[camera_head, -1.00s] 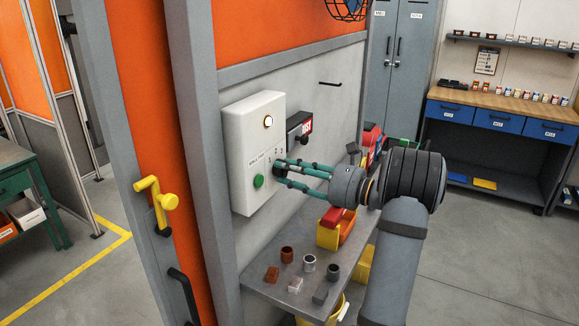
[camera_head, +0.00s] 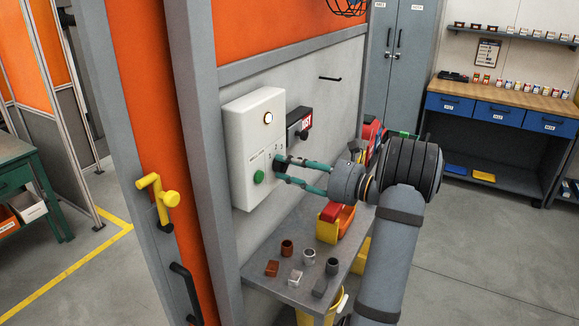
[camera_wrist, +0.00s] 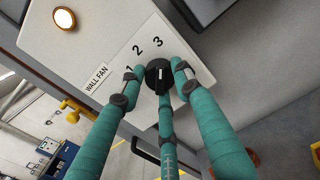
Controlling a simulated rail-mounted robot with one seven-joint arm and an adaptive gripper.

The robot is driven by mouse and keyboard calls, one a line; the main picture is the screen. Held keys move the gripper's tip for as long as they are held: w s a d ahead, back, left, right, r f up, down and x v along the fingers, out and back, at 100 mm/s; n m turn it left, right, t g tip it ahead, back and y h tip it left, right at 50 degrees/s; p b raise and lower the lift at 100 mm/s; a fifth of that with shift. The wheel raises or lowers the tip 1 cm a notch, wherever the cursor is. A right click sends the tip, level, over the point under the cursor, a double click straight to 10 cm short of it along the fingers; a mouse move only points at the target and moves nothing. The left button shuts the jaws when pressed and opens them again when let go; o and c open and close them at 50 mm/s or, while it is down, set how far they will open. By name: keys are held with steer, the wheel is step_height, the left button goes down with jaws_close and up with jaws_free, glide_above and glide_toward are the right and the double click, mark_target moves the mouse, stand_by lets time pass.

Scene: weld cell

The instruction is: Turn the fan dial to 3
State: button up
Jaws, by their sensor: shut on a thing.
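The black fan dial (camera_wrist: 158,76) is on the white control box (camera_head: 247,130) on the wall. The numbers 1, 2 and 3 and the label WALL FAN (camera_wrist: 96,79) are printed beside it. My gripper (camera_wrist: 160,80) has its teal fingers around the dial, shut on it; the gripper (camera_head: 281,166) also reaches the box in the head view. A short white mark shows on the dial face, lying roughly in line with the 3, but its exact setting is hard to tell. In the head view the fingers mostly hide the dial.
Below, a grey shelf (camera_head: 262,287) bears small cups, blocks and a yellow-red bin (camera_head: 328,232). A wire fan cage (camera_head: 347,5) shows at the top.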

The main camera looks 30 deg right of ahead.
steer(key=o, duration=1.2)
steer(key=shift+c, duration=0.2)
steer(key=v, duration=1.2)
steer(key=shift+w, duration=0.1)
steer(key=x, duration=1.2)
steer(key=shift+s, duration=0.2)
